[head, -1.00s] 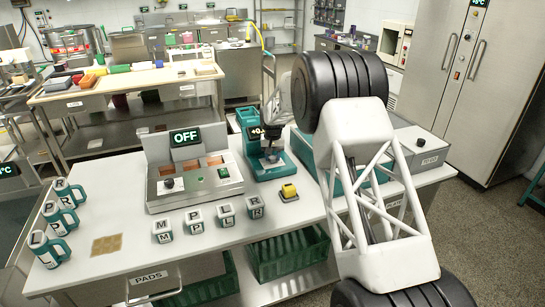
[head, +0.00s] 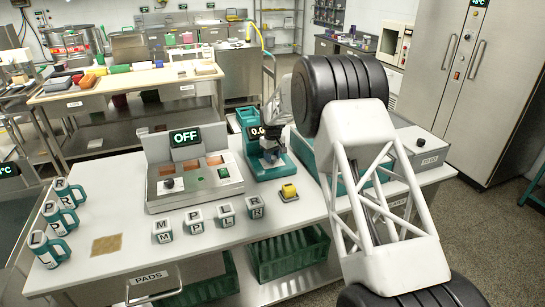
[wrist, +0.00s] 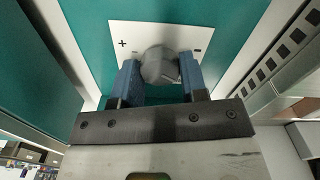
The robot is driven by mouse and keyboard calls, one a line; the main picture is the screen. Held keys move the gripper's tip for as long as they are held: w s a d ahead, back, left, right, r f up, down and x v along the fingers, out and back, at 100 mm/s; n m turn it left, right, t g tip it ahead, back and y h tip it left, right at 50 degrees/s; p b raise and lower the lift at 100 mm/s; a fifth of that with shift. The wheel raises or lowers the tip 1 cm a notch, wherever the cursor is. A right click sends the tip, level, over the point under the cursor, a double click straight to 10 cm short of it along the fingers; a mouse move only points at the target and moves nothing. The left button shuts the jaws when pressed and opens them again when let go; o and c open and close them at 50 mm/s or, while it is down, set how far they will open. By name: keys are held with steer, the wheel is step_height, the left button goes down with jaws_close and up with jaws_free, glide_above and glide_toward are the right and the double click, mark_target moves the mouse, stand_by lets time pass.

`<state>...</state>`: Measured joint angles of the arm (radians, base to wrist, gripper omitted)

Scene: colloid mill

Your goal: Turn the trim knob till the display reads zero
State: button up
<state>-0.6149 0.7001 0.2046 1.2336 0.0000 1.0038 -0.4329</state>
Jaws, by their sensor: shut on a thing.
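The trim knob (wrist: 158,66) is a grey round knob on a white plate marked plus on the left and minus on the right, set in a teal panel. My gripper (wrist: 160,75) is shut on it, with blue finger pads on either side. In the head view my gripper (head: 270,150) is at the front of the teal machine (head: 245,118). The display (head: 255,130) on that machine is partly hidden by my gripper; the visible part seems to read "0.0", and its end is covered.
Left of the machine stands a steel unit (head: 192,188) whose screen (head: 185,137) reads OFF. Lettered teal-and-white mugs (head: 62,218) stand at the table's left. My arm covers the right side.

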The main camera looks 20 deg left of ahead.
mark_target(273, 157)
steer(key=shift+r, duration=0.15)
steer(key=o, duration=0.9)
steer(key=shift+r, duration=3.85)
